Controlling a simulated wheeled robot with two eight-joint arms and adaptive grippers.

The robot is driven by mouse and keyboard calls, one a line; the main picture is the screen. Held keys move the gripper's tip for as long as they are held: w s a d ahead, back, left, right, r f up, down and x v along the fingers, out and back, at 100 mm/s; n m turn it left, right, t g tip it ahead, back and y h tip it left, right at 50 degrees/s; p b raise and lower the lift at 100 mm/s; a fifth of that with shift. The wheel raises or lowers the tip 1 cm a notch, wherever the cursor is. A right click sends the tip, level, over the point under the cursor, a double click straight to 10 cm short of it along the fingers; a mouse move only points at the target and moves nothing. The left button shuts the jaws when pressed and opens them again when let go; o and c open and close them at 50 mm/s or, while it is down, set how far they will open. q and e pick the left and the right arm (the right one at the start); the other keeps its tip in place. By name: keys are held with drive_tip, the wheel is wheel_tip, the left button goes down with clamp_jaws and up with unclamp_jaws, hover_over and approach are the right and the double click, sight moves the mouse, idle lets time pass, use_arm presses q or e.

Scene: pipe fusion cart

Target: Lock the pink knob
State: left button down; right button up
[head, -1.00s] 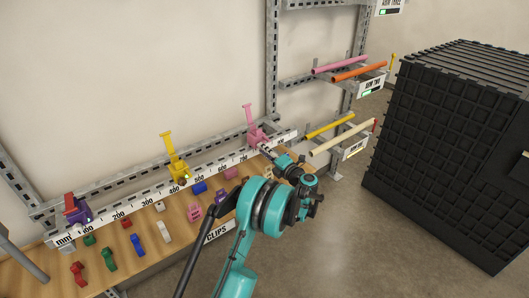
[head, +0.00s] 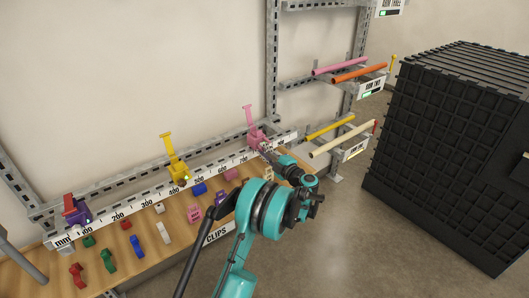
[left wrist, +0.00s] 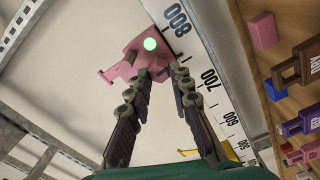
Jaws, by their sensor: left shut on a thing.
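The pink clamp (head: 254,132) sits on the ruler rail near its right end, with its lever standing up. My left gripper (head: 266,147) reaches it from the front right, its fingertips at the clamp's front. In the left wrist view the pink clamp (left wrist: 137,57) shows a round pale green disc (left wrist: 150,44) on its face. There my left gripper (left wrist: 159,79) has its two fingers closed in on the pink knob at the clamp's near side. The fingertips hide most of the knob. My right gripper is not in view.
A yellow clamp (head: 178,170) and a purple clamp (head: 78,212) with a red lever stand farther left on the rail (head: 128,208). Several coloured clips lie on the wooden shelf below. Racks with pipes and a black crate (head: 450,140) stand at right.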

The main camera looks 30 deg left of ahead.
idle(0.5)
use_arm(q)
drive_tip(key=c, duration=1.3)
unclamp_jaws()
drive_tip(key=shift+c, duration=0.2)
drive_tip(key=v, duration=1.2)
drive_tip(key=shift+f, duration=0.1)
